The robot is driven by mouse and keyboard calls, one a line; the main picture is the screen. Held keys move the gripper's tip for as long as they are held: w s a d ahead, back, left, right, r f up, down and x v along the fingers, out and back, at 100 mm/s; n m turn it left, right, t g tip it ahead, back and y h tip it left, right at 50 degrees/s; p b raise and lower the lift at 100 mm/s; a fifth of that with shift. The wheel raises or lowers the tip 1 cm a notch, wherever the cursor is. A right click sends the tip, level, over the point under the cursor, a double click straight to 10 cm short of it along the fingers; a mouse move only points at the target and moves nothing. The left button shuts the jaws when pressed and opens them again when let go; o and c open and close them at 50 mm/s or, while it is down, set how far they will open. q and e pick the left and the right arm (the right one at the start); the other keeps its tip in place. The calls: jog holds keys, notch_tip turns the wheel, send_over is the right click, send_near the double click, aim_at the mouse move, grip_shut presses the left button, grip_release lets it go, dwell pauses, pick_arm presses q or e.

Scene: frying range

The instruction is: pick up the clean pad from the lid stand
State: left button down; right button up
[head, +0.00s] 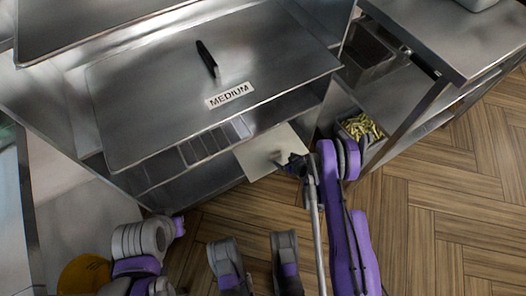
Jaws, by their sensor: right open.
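A flat cream sheet, which looks like the clean pad (262,150), sticks out from under the front of the steel unit, right of a row of dark slotted panels that may be the lid stand (214,142). My right gripper (284,163) is at the pad's right part, with its jaws open. It overlaps the pad in the picture; I cannot tell whether it touches.
A large steel lid (150,100) with a black handle and a MEDIUM label (229,95) covers the unit. A steel counter (450,35) is at the upper right. Wooden floor (450,200) is clear at right.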

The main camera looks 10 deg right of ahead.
aim_at(276, 155)
jog(key=b+x, duration=0.1)
jog(key=x, duration=0.4)
jog(key=shift+d+f, duration=0.1)
jog(key=shift+f, duration=0.15)
jog(key=shift+b+x, duration=1.2)
jog(key=shift+x, duration=1.5)
jog(key=shift+s, duration=0.1)
jog(key=c, duration=1.1)
